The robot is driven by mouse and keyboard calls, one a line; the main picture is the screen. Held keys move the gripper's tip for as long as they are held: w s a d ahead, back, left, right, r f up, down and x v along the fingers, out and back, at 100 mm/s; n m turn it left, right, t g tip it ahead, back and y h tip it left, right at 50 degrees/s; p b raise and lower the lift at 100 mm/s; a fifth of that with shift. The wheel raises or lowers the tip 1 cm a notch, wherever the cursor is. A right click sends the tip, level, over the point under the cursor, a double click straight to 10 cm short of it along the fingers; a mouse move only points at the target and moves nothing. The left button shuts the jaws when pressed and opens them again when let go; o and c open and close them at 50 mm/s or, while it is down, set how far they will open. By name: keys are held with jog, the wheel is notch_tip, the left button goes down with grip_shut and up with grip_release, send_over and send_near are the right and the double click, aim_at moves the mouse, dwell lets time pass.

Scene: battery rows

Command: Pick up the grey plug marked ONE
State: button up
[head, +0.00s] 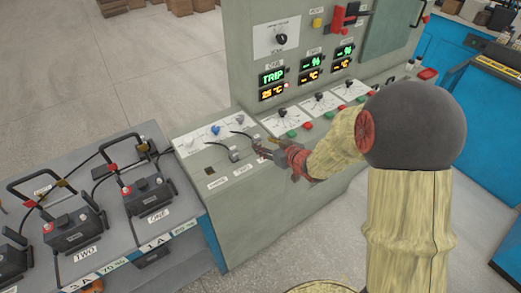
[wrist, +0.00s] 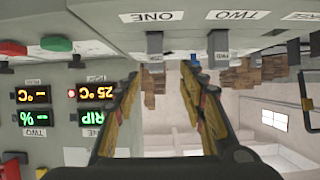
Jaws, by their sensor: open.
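The grey plug marked ONE (wrist: 155,45) shows in the wrist view, upside down, below its white ONE label (wrist: 151,16). In the head view its place is partly covered by my gripper (head: 264,148). My gripper (wrist: 163,72) is open and empty; its two fingers stand apart, with plug ONE seen in the gap between the tips, nearer the left one. I cannot tell whether either finger touches it. A second grey plug (wrist: 220,45), under the TWO label (wrist: 238,15), stands just beyond the right finger. In the head view plug TWO (head: 233,155) has a dark cable.
Batteries with black handles, marked ONE (head: 150,193) and TWO (head: 75,230), sit on the bench at left. A blue cabinet (head: 445,120) stands at right.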

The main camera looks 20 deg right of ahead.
aim_at(258, 138)
jog(key=b+x, duration=0.1)
jog(key=x, duration=0.1)
jog(key=b+x, duration=0.1)
jog(key=x, duration=0.2)
jog(key=b+x, duration=0.1)
jog(key=x, duration=0.1)
jog(key=shift+w+d+r, duration=0.15)
jog(key=shift+w+d, duration=0.05)
jog(key=shift+w, duration=0.15)
jog(key=shift+c, duration=0.3)
grip_shut()
